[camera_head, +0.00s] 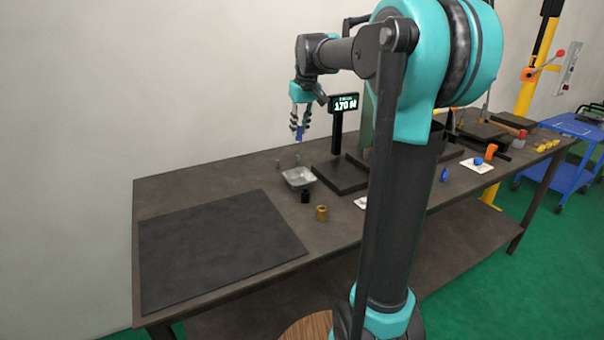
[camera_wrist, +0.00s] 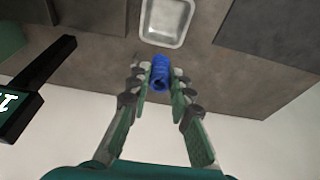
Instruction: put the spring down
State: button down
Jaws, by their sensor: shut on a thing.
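A small blue spring (camera_wrist: 161,71) is held between the fingertips of my gripper (camera_wrist: 157,84) in the wrist view. In the head view my gripper (camera_head: 300,125) hangs down over the table, with the blue spring (camera_head: 299,133) at its tips. The spring is in the air above the tabletop, apart from it. A shallow grey metal tray (camera_head: 298,180) stands on the table below the gripper. The tray (camera_wrist: 166,42) also shows in the wrist view, just beyond the spring.
A black mat (camera_head: 215,245) covers the table's left end. A black piece (camera_head: 305,197) and a brass cylinder (camera_head: 321,213) stand in front of the tray. A display on a post (camera_head: 343,103) reads about 170 N. Bare tabletop (camera_head: 230,178) lies left of the tray.

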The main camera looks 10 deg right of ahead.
notch_tip(320, 180, down, 16)
jog(key=shift+f, duration=0.1)
dwell(0.4)
jog(key=c, duration=1.4)
grip_release()
jog(key=shift+f, duration=0.1)
jog(key=shift+o, duration=0.2)
jog(key=v, duration=1.2)
jog(key=shift+s, duration=0.15)
